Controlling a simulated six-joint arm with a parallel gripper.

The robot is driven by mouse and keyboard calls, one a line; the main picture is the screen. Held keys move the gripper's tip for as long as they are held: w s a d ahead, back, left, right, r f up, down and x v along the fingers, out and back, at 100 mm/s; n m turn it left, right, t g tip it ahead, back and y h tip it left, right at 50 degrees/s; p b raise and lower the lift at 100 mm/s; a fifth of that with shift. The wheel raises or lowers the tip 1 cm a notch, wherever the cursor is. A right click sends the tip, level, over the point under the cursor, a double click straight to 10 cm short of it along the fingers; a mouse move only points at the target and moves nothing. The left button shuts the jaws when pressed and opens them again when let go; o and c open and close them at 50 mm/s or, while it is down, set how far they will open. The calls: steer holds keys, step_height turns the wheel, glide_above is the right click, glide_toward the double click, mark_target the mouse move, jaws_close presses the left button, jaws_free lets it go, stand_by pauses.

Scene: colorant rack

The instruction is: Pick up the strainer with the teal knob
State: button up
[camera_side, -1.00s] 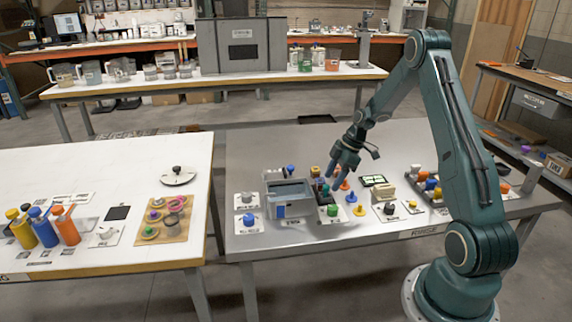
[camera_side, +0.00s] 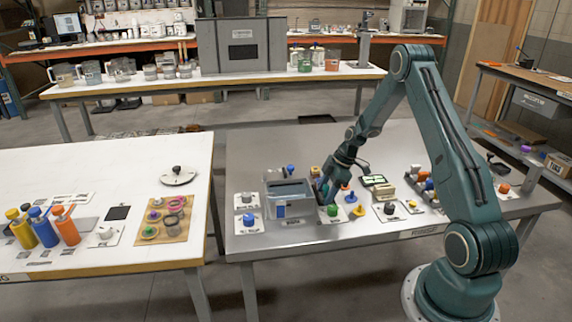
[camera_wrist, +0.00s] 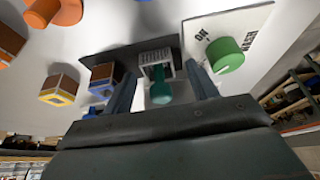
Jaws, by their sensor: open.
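The strainer with the teal knob (camera_wrist: 160,88) shows in the wrist view. Its pale slotted body (camera_wrist: 155,58) sits at a dark rack (camera_wrist: 121,52), with the teal knob toward me. My gripper (camera_wrist: 162,74) is open, with one finger on each side of the knob. I cannot tell whether either finger touches it. In the side view my gripper (camera_side: 323,190) is low over the steel table, just right of a grey bin. The strainer cannot be made out clearly there.
A blue-edged block (camera_wrist: 103,78) stands close to the left finger, and a yellow-edged block (camera_wrist: 58,88) farther left. A green knob (camera_wrist: 225,54) on a white card is close to the right finger. The grey bin (camera_side: 281,209) is beside my gripper in the side view.

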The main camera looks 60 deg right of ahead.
mark_target(327, 185)
steer(key=shift+c, duration=0.2)
steer(key=c, duration=1.1)
steer(key=shift+r, duration=0.15)
step_height(327, 185, up, 20)
steer(key=shift+f, duration=0.1)
stand_by(0.6)
